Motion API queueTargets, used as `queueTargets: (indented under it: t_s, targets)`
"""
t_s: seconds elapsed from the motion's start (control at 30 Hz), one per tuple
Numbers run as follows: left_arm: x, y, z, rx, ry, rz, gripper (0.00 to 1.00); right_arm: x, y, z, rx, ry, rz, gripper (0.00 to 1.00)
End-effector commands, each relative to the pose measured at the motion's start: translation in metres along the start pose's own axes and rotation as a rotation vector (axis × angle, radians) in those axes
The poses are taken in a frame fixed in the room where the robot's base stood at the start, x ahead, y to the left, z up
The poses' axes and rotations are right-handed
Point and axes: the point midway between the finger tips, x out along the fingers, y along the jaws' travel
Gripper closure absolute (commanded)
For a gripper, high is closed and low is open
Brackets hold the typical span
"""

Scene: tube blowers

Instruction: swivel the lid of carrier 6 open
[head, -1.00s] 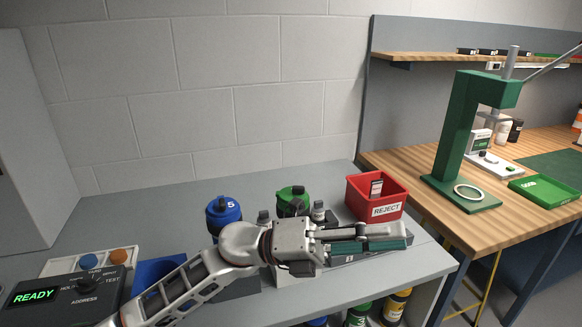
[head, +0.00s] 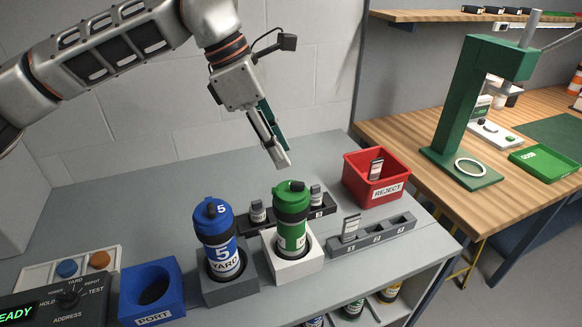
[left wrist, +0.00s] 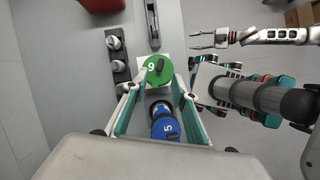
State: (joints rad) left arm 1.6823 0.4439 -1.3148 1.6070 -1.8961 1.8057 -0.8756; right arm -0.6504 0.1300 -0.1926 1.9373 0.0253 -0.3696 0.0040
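Carrier 6 is the green cylinder with a dark collar (head: 292,217). It stands upright in a white block (head: 296,271), its green lid seated on top. In the left wrist view the lid (left wrist: 158,70) faces the camera, with its number and a dark latch piece showing. My left gripper (head: 278,158) points down above and slightly left of carrier 6, apart from it. Its two fingers (left wrist: 157,92) are spread with nothing between them. My right gripper (left wrist: 197,39) shows only in the left wrist view, far off, its fingers apart and empty.
Blue carrier 5 (head: 218,246) stands upright close left of carrier 6. A blue port block (head: 152,292) is further left. A dark rack (head: 257,220) with small vials stands behind, a grey rack (head: 372,234) to the right. A red reject bin (head: 375,180) is behind that.

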Motion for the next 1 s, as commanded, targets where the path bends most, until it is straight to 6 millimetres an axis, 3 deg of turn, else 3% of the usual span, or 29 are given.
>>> queueTargets:
  t_s: [0.5, 0.93, 1.0]
  targets:
    - [0.066, 0.000, 0.000, 0.001, 0.001, -0.001, 0.73, -0.005, 0.005, 0.011, 0.001, -0.035, 0.009, 0.60]
    - [0.077, 0.000, 0.000, 0.001, 0.001, 0.000, 0.73, -0.006, 0.008, 0.011, 0.010, -0.038, 0.019, 0.60]
    - [0.077, 0.000, 0.000, 0.001, 0.001, 0.000, 0.91, -0.006, 0.008, 0.011, 0.010, -0.038, 0.019, 0.60]
